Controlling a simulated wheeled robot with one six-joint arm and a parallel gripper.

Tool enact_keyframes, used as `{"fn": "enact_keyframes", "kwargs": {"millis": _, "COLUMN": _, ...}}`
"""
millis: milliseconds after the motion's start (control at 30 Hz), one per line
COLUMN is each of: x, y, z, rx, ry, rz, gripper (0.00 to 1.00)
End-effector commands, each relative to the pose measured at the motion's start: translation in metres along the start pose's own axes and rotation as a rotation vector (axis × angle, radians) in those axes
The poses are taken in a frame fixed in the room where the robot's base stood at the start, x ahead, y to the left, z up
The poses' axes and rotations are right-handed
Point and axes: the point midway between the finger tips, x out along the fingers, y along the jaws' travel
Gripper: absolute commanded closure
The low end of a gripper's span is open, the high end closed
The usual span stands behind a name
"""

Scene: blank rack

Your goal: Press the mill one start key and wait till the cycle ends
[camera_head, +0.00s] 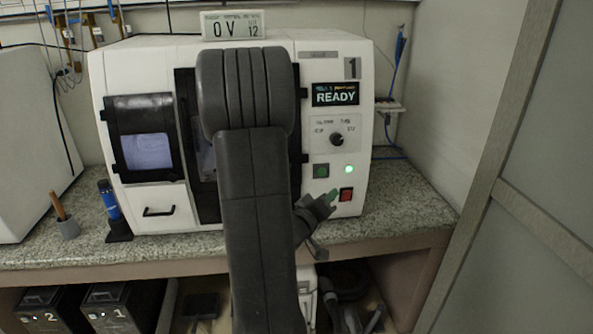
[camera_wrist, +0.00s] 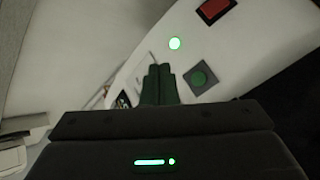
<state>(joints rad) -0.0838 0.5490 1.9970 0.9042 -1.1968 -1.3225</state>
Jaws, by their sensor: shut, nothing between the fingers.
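The mill (camera_head: 284,49) is a white machine marked 1, and its display (camera_head: 335,94) reads READY. On its right panel are a square green key (camera_head: 321,170), a lit green lamp (camera_head: 349,169) and a red key (camera_head: 346,194) below the lamp. In the wrist view I see the green key (camera_wrist: 203,78), the lamp (camera_wrist: 175,43) and the red key (camera_wrist: 216,9). My gripper (camera_head: 333,194) is shut and empty in front of the lower panel. In the wrist view its fingertips (camera_wrist: 160,70) appear left of the green key; contact is not visible.
A dark knob (camera_head: 337,139) sits above the keys. My arm hides the mill's middle. A grey door (camera_head: 530,180) stands at right.

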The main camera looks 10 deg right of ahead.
Motion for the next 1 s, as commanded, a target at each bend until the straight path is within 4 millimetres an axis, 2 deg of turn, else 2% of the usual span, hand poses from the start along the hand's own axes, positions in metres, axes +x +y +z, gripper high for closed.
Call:
{"fn": "enact_keyframes", "kwargs": {"millis": 567, "x": 0.004, "y": -0.001, "z": -0.001, "rx": -0.024, "ry": -0.008, "rz": 0.03, "gripper": 1.0}}
{"fn": "enact_keyframes", "kwargs": {"millis": 1000, "x": 0.045, "y": -0.029, "z": -0.029, "rx": -0.023, "ry": -0.007, "rz": 0.029, "gripper": 1.0}}
